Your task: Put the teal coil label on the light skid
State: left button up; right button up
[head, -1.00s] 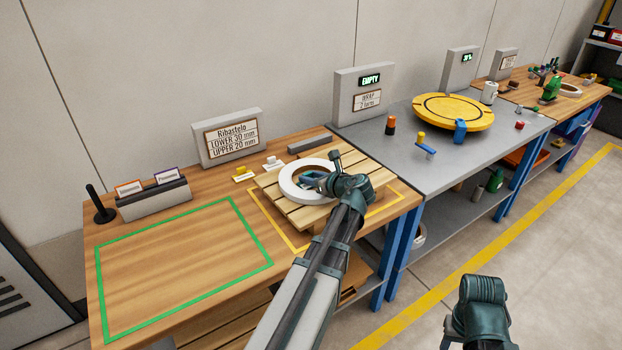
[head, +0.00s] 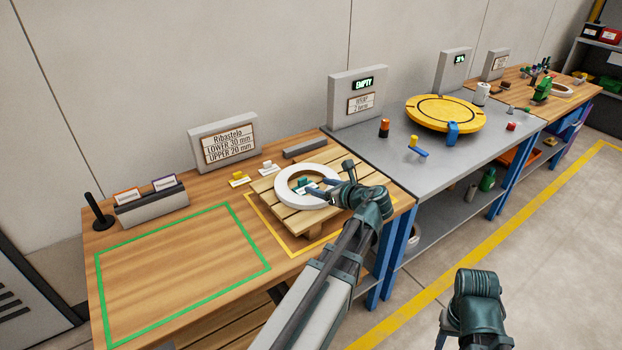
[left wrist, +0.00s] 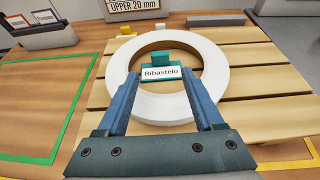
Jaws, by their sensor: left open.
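The teal coil label (left wrist: 162,72), with a white face reading "Ribastelo", stands inside the hole of a white ring-shaped coil (left wrist: 215,60). In the head view the label (head: 301,183) is small. The coil lies on the light skid (head: 290,217), a pale slatted wooden pallet. My left gripper (left wrist: 162,85) is open, its two blue fingers reaching over the coil's near rim on either side of the label. Clear gaps show between fingers and label. My right arm shows at the lower right of the head view; its jaws cannot be made out.
A yellow tag (head: 238,179) and a white tag (head: 268,167) stand behind the skid, near a grey bar (head: 305,147). A card holder (head: 152,204) and black post (head: 97,212) are at the left. The green-outlined area (head: 180,262) is empty. A yellow turntable (head: 445,112) stands on the grey bench.

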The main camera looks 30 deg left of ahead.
pick_arm(q)
jog(key=p+v, duration=0.1)
jog(key=v, duration=0.3)
jog(key=s+d+f+n+g+h, duration=0.1)
jog(key=s+d+f+n+h, duration=0.2)
jog(key=d, duration=0.7)
jog(key=s+d+f+n+g+h, duration=0.2)
jog(key=s+d+f+n+h, duration=0.2)
jog(key=s+d+f+n, duration=0.2)
jog(key=s+d+f+n+g+h, duration=0.1)
jog(key=s+d+f+n+h, duration=0.3)
jog(key=d, duration=1)
jog(key=s+n, duration=0.3)
jog(key=n, duration=0.2)
jog(key=shift+s+d+f+g, duration=0.15)
jog(key=shift+s+f+g, duration=0.1)
jog(key=shift+s+g, duration=0.05)
notch_tip(320, 180, up, 13)
jog(key=p, duration=1.3)
